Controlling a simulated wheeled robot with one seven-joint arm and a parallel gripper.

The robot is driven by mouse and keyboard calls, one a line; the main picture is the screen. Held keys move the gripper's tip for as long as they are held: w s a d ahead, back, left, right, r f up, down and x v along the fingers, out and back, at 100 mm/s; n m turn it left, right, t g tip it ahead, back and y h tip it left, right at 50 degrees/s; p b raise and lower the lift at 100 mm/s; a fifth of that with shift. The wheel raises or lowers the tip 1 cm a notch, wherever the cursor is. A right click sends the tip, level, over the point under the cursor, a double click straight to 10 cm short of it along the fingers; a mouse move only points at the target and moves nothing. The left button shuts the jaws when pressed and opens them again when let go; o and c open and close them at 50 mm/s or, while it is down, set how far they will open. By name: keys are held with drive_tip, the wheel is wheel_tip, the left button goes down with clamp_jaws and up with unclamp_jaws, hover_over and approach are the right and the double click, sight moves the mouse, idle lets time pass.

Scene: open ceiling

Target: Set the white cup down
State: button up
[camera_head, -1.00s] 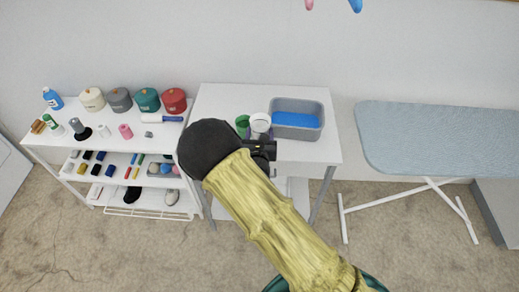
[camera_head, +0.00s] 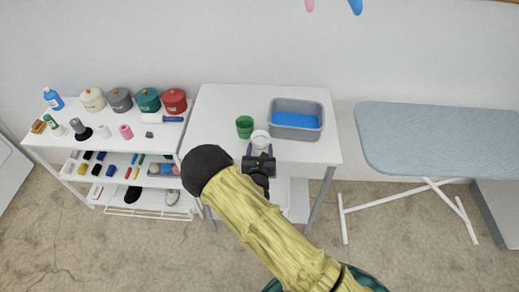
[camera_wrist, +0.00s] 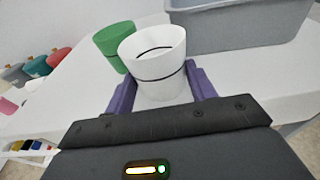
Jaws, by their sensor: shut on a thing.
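The white cup (camera_head: 261,138) is upright at the front part of the white table (camera_head: 214,131). In the wrist view the white cup (camera_wrist: 155,62) has a thin dark line around it and sits between the purple fingers of my gripper (camera_wrist: 160,90). My gripper (camera_head: 258,152) is shut on the cup, with a finger on each side. The cup looks at or just above the tabletop; its base is hidden, so I cannot tell whether it touches. A green cup (camera_head: 244,126) stands just behind and left of it, also in the wrist view (camera_wrist: 112,42).
A grey basin (camera_head: 297,129) with a blue inside stands on the table, right of the cup. A shelf cart (camera_head: 87,149) with pots and bottles is at the left, an ironing board (camera_head: 440,137) at the right. The table's left part is clear.

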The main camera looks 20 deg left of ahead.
drive_tip(key=shift+f, duration=0.1)
drive_tip(key=o, duration=1)
drive_tip(key=shift+o, duration=0.2)
drive_tip(key=b+v, duration=0.1)
drive_tip(key=v, duration=1.1)
drive_tip(key=shift+d, duration=0.15)
